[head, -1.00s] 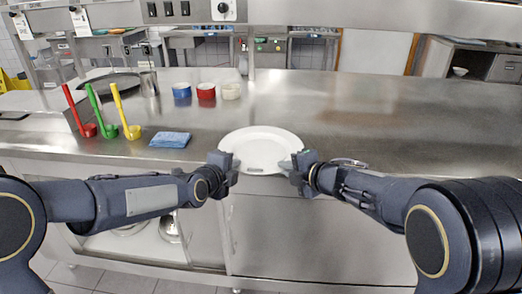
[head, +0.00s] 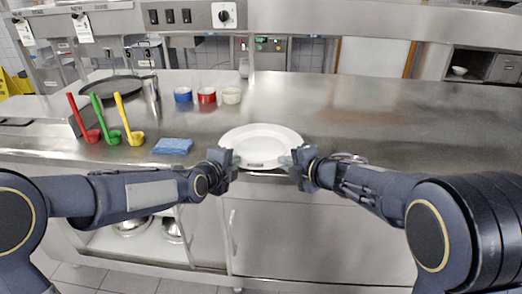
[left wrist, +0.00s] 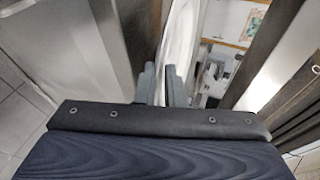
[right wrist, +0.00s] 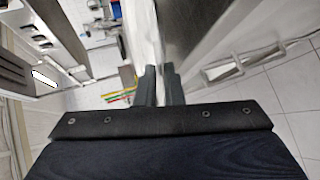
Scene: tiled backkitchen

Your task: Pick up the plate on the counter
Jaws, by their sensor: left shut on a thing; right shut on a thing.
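The white plate (head: 262,140) is at the counter's front edge in the head view, roughly level. My left gripper (head: 231,162) is shut on its left rim, and my right gripper (head: 299,161) is shut on its right rim. In the left wrist view the plate (left wrist: 182,45) shows as a pale edge running between the fingers (left wrist: 161,84). In the right wrist view the plate (right wrist: 143,35) likewise runs to the fingers (right wrist: 159,85). I cannot tell how far the plate is off the counter.
The steel counter (head: 350,120) is clear to the right. Left of the plate lie a folded blue cloth (head: 172,146) and red, green and yellow ladles (head: 134,137). Blue, red and cream bowls (head: 207,95) stand behind, with a dark round tray (head: 111,88) further left.

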